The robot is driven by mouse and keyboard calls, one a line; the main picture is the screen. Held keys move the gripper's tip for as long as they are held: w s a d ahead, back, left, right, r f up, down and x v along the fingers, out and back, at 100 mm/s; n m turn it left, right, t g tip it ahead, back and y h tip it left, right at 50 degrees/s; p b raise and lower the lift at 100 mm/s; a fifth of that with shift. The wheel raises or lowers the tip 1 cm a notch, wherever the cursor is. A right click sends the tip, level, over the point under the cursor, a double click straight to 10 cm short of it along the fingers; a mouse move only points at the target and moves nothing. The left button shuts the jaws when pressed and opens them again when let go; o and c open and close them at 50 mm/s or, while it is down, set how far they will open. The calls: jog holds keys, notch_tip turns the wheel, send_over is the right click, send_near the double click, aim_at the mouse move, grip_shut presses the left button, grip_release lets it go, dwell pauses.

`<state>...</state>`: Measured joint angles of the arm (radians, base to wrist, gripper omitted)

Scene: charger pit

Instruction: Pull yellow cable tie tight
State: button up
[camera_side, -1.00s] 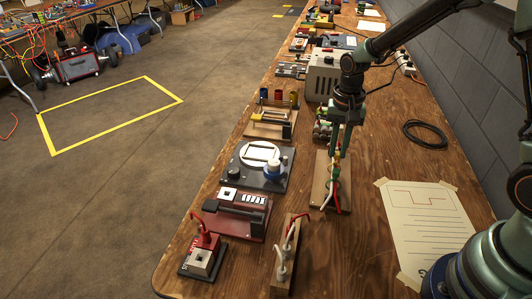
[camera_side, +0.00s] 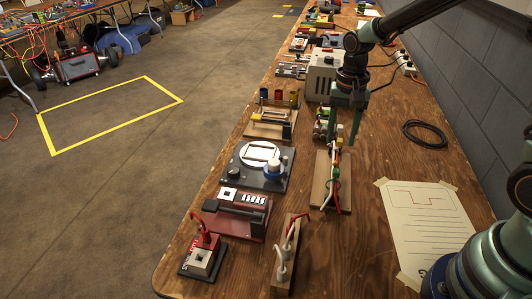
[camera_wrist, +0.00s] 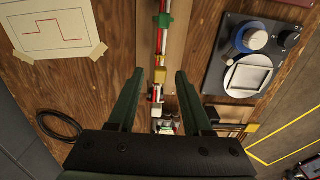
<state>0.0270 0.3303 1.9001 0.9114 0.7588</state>
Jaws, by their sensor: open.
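The yellow cable tie (camera_wrist: 159,75) sits around a bundle of red, white and green wires (camera_wrist: 163,40) in the wrist view. The bundle runs along a narrow wooden board (camera_wrist: 179,35). In the side view the tie shows as a small yellow spot (camera_side: 340,142) at the far part of the board (camera_side: 345,200). My gripper (camera_wrist: 159,73) is open, with one dark green finger on each side of the bundle near the tie. In the side view my gripper (camera_side: 343,138) is over the far part of the board. I cannot tell whether its fingers touch anything.
A dark device with a blue and white knob (camera_side: 270,170) stands left of the board. Red-wired blocks (camera_side: 203,255) stand at the front, a grey box (camera_side: 322,75) behind. A taped paper (camera_side: 430,235) and a coiled black cable (camera_side: 425,135) lie at right. Wood between them is clear.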

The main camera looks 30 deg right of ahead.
aim_at(340, 140)
notch_tip(340, 140, up, 12)
dwell(0.5)
jog(key=s+a+r+n+t, duration=0.1)
jog(key=s+n+t, duration=0.4)
jog(key=s+n, duration=0.4)
jog(key=shift+s+t, duration=0.3)
jog(key=shift+s, duration=0.9)
